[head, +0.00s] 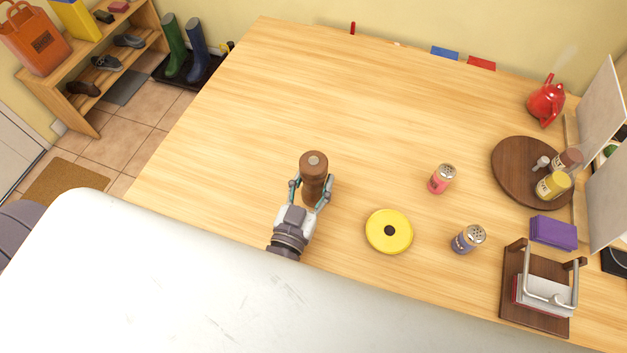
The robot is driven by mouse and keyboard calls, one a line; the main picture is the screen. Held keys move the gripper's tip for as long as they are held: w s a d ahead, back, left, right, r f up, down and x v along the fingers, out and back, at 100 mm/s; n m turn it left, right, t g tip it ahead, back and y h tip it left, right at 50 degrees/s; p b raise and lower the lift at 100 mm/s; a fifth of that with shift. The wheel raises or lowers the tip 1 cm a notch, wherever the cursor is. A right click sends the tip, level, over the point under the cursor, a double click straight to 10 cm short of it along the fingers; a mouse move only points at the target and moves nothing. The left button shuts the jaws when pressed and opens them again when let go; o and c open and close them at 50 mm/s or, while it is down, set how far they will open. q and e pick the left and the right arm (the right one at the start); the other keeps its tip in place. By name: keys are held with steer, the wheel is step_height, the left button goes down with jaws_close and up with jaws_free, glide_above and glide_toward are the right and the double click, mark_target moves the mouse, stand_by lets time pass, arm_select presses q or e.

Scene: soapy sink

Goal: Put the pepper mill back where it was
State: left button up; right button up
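The pepper mill (314,170) is brown wood with a small light knob on top, near the middle of the head view. My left gripper (313,187) has a finger on each side of it and is shut on its body. The mill looks about upright. Its base is partly hidden by the gripper, so I cannot tell whether it touches the table. My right gripper is not in view.
Further right are a round wooden tray (513,165) with jars, a red kettle (546,102), purple napkins (553,232) and a wooden holder (533,318). The table's left half (260,90) is clear.

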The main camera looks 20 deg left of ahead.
arm_select(q)
steer(key=shift+f, duration=0.6)
steer(key=o, duration=1.4)
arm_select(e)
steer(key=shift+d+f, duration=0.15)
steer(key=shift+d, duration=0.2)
arm_select(q)
steer(key=shift+r, duration=0.15)
steer(key=s, duration=0.3)
steer(key=s+b, duration=0.1)
steer(key=s, duration=0.7)
steer(key=shift+a+r, duration=0.15)
steer(key=shift+r, duration=0.2)
steer(key=shift+s+r, duration=0.1)
steer(key=shift+s, duration=0.4)
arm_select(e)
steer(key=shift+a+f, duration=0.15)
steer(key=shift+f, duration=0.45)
